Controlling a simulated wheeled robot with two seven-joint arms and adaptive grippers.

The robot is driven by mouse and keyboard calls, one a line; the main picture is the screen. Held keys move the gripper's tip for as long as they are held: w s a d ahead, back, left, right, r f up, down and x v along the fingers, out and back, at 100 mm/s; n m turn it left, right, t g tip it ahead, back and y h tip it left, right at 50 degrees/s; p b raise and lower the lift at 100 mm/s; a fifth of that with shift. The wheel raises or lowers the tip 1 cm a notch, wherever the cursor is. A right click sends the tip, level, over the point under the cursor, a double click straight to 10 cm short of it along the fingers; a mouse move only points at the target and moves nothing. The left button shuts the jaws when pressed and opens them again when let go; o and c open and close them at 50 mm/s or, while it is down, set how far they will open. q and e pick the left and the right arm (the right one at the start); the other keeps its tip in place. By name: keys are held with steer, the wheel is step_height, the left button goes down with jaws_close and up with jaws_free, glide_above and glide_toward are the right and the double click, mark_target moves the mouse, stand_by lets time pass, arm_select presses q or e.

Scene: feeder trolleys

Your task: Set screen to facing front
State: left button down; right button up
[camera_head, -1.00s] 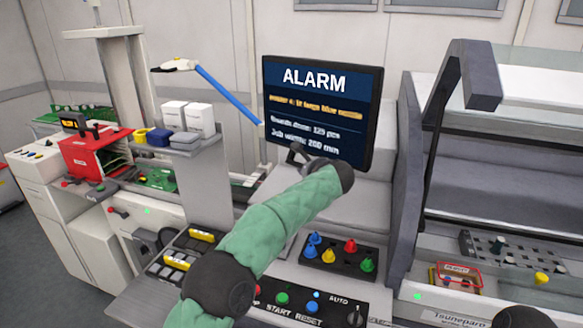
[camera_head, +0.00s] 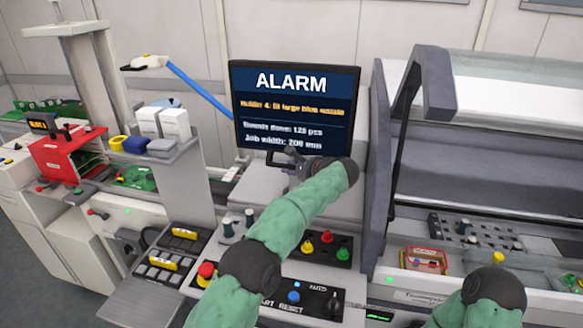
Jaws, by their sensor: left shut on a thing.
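The screen (camera_head: 294,108) stands upright on the machine behind the control panel. It reads ALARM with orange and white lines of text below, and its face is turned nearly straight toward me. My left gripper (camera_head: 285,158) is at the lower edge of the screen, shut on it; the fingertips are small and partly hidden by the dark wrist. My green left arm reaches up from the bottom middle. My right arm shows only as a green sleeve and dark joint at the bottom right; its gripper is out of view.
A control panel (camera_head: 268,296) with several buttons and a rotary knob lies below my left arm. A nozzle holder (camera_head: 326,244) with coloured pegs sits above it. A grey frame (camera_head: 382,150) and clear cover stand right of the screen. A shelf with white boxes (camera_head: 175,124) stands left.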

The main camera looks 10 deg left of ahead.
arm_select(q)
steer(key=shift+f, duration=0.15)
steer(key=c, duration=1.3)
jaws_free()
steer(key=v, duration=1.2)
